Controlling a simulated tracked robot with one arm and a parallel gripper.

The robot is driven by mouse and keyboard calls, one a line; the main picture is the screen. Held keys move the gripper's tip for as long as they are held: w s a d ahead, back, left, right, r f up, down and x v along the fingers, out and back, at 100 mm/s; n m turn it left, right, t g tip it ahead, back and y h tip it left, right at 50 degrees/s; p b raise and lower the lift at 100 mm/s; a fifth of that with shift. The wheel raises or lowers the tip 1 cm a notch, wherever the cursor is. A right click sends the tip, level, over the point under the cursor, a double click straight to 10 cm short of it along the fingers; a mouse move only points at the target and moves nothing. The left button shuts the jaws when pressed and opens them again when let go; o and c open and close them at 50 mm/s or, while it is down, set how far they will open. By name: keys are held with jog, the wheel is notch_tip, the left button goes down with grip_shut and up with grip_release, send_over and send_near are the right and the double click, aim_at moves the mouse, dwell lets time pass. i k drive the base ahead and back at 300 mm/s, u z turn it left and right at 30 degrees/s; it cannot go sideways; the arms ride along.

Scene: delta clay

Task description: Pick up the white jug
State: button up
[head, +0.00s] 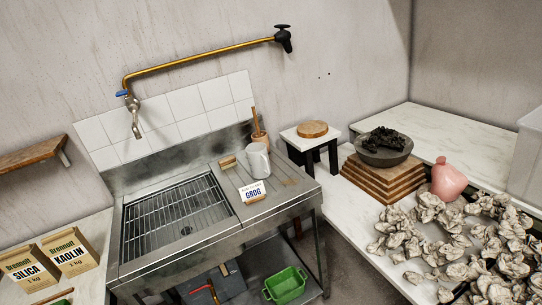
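The white jug (258,161) stands upright on the ribbed drainboard (230,181) at the right side of a metal sink unit. It is behind a small white card marked GROG (252,192). My gripper does not show in the head view, so its distance from the jug cannot be told.
A wooden-handled tool (257,127) stands behind the jug, and a small wooden block (228,162) lies left of it. A sink basin with a wire rack (172,218) is to the left. Crumpled paper-like lumps (440,235) cover much of the right-hand counter.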

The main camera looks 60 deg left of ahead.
aim_at(256, 154)
jog(key=u, duration=0.3)
jog(key=i, duration=1.4)
jog(key=u, duration=1.15)
jog(key=i, duration=1.1)
jog(key=u, duration=0.95)
jog(key=i, duration=0.4)
jog(key=u, duration=0.15)
